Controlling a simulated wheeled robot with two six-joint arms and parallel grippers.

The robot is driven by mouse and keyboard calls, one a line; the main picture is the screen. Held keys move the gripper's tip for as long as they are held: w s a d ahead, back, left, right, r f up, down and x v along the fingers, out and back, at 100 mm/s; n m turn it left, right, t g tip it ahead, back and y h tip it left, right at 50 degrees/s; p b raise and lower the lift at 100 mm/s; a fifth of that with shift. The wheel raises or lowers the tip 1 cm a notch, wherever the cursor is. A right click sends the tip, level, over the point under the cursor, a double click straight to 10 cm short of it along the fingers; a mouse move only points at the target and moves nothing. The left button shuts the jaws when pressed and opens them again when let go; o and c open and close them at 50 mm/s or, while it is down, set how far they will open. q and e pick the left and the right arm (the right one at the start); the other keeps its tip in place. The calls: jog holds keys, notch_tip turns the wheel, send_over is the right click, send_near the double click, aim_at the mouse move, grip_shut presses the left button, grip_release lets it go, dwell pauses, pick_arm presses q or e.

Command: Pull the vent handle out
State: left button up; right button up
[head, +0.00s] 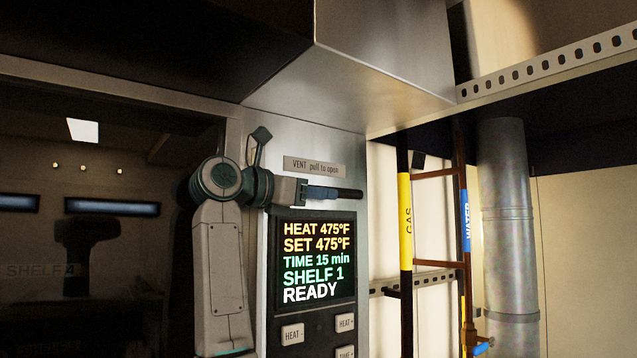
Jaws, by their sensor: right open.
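The vent handle (350,194) is a dark, short bar on the oven's metal front, just below the label "VENT pull to open" (314,167). My right gripper (326,192) reaches in from the left at the handle's height. Its fingers overlap the handle's left part in the head view and hide it. The gripper is open. I cannot tell whether the fingers touch the handle. My left gripper is out of view.
A control panel (316,308) with a lit display and buttons sits right below the gripper. A dark glass door (80,260) is on the left. Gas (405,220) and water (466,215) pipes and a metal duct (508,220) stand to the right. A metal hood (385,75) overhangs above.

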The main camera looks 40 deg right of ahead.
jog(key=shift+s+d, duration=0.1)
jog(key=shift+d, duration=0.2)
jog(key=shift+s+r, duration=0.1)
jog(key=shift+s, duration=0.15)
jog(key=shift+c, duration=0.3)
